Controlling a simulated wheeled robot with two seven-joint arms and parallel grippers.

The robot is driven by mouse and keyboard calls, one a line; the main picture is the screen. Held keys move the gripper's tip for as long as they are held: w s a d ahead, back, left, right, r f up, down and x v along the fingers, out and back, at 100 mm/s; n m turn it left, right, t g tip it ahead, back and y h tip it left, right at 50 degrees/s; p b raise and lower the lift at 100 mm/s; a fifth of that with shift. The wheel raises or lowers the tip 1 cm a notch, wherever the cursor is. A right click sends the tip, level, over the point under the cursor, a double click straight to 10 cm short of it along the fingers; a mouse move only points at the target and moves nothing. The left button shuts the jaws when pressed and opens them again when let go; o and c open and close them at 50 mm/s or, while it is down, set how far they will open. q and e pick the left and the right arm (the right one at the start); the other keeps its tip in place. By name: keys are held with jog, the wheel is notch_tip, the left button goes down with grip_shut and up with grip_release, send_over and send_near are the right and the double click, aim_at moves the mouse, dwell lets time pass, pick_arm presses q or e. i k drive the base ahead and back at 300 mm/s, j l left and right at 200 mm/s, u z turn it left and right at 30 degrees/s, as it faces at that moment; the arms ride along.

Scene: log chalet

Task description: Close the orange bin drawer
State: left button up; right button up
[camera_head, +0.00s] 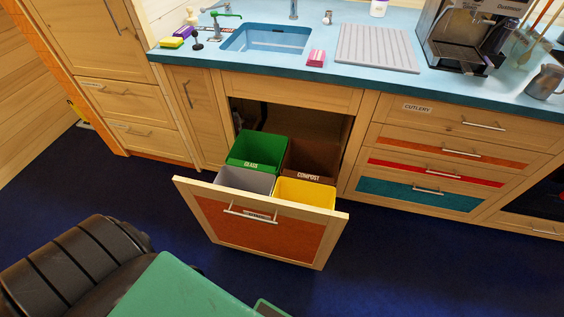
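The orange bin drawer (262,228) is pulled out from under the sink, its orange front standing well clear of the cabinet. A metal bar handle (250,213) with a label behind it runs across the upper part of the front. Inside are a green glass bin (258,148), a brown compost bin (312,160), a grey bin (245,180) and a yellow bin (305,192). Dark and green parts of my own body fill the lower left, a little short of the drawer front. Neither of my grippers shows.
A blue counter (300,70) with a sink (267,38) runs above the open cabinet. Shut cutlery drawers (440,145) are at the right, and wooden cabinets (125,97) at the left. The dark blue floor (420,265) is clear in front of and right of the drawer.

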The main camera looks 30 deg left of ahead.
aim_at(276, 186)
jog(key=k+u, duration=0.1)
jog(key=u, duration=0.9)
jog(key=l+u, duration=0.2)
jog(key=l, duration=0.2)
jog(key=k, duration=0.05)
